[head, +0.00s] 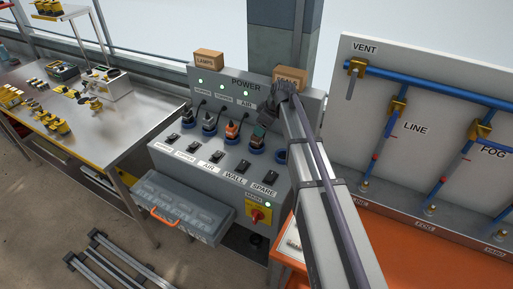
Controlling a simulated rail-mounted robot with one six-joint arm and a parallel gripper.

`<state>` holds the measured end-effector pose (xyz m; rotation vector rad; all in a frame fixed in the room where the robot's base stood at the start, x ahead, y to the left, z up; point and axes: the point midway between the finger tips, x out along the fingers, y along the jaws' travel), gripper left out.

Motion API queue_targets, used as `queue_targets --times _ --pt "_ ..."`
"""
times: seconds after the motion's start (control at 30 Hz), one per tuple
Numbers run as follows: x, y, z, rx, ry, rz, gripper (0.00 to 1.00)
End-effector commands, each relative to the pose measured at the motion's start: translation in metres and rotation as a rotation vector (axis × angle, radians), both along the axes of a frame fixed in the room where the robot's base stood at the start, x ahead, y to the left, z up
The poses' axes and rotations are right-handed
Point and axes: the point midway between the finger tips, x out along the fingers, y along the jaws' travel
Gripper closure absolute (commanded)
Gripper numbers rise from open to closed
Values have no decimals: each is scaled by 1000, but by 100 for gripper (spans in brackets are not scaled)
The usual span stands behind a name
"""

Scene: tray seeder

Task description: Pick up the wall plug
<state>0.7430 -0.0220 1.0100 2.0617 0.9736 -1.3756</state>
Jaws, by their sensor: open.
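The wall plug (258,138) is a dark plug in the fourth blue socket from the left on the grey power cabinet, in line with the switch labelled WALL. Its upper part is partly covered by my gripper (266,118), which is dark and sits just above and behind it. My gripper is open; its fingers are small and I cannot tell whether they touch the plug.
An orange plug (232,130) and two dark plugs (209,122) stand in sockets to the left. The spare socket (281,156) is at the right, beside my arm. Small boxes (208,60) sit on top. A grey drawer (182,208) juts out below. Blue pipes (430,85) are at right.

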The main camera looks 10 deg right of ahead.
Motion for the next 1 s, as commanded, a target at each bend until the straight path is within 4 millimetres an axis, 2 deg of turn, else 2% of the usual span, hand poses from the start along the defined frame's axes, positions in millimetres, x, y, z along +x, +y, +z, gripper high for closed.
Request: queue_targets --times 0.03,0.23,0.4,0.5,0.73,1.0 --pt "3 2 -17 0 0 1 30" --pt "4 5 -19 0 0 0 30" --pt "10 16 -52 0 0 0 30" --pt "14 21 -65 0 0 -1 30" --pt "15 22 -61 0 0 -1 30" --pt "14 22 -61 0 0 -1 56"
